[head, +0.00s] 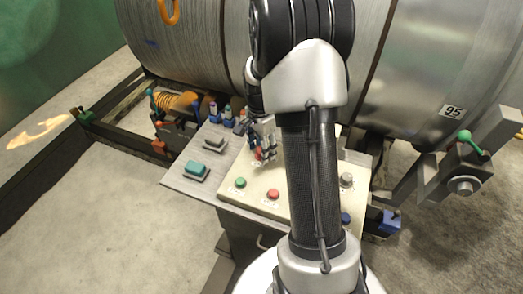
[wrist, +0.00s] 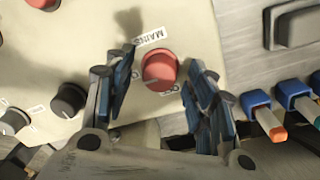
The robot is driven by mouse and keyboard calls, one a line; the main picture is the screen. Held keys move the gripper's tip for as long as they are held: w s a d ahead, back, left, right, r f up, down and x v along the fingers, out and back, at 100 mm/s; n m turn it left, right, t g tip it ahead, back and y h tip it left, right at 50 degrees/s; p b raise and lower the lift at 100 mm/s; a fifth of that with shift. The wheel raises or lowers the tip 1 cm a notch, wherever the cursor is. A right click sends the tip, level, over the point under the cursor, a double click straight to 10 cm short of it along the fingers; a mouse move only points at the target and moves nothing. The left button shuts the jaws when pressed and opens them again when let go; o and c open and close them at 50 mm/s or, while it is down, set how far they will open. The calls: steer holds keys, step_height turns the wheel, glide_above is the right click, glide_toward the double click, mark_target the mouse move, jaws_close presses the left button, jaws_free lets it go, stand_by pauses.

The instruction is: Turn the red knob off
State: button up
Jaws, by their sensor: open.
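The red knob (wrist: 160,70) is round and stands on a cream panel, with a label reading MAINS beside it in the wrist view. A smaller label lies along its lower edge, partly hidden, and the knob's pointer mark is too small to read. In the head view the red knob (head: 259,154) shows just under my fingers. My gripper (wrist: 158,78) is open, one finger to the left of the knob and one to the right, with a gap on the left. Whether the right finger touches it I cannot tell. My gripper (head: 263,141) also shows in the head view.
The cream panel (head: 255,201) also carries a green button (head: 240,183), a red button (head: 273,194) and a grey knob (head: 346,180). A black knob (wrist: 69,100) is left of my fingers. Coloured connectors (wrist: 262,112) stand close on the right. A large metal drum (head: 195,40) rises behind.

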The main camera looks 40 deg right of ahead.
steer(key=shift+f, duration=0.25)
steer(key=shift+c, duration=0.6)
steer(key=c, duration=1)
